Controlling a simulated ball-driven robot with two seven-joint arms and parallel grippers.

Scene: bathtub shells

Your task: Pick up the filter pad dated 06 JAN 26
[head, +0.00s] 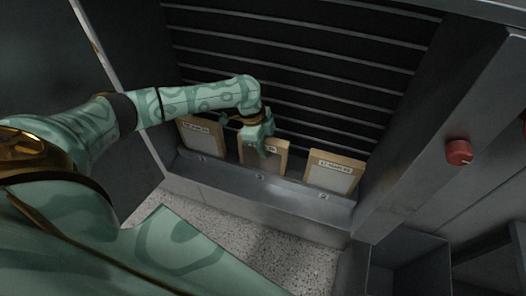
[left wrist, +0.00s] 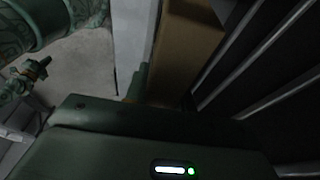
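Three framed filter pads stand in a row on a grey ledge: a left pad (head: 202,138), a middle pad (head: 272,158) and a right pad (head: 332,178). Each has a tan frame, a pale face and a white label at its top; I cannot read the dates surely. My left gripper (head: 264,143) is at the top of the middle pad and covers part of it. A tan frame (left wrist: 187,45) runs close to my left gripper's finger (left wrist: 138,83) in the left wrist view; its grip is hidden. What looks like my right gripper (left wrist: 32,72) shows there, small and dark.
The grey ledge (head: 300,203) has a raised front wall with round fasteners. Dark slats (head: 320,70) rise close behind the pads. A grey post with a red knob (head: 459,152) stands at the right, above an open grey bin (head: 410,262). Speckled floor (head: 240,240) lies in front.

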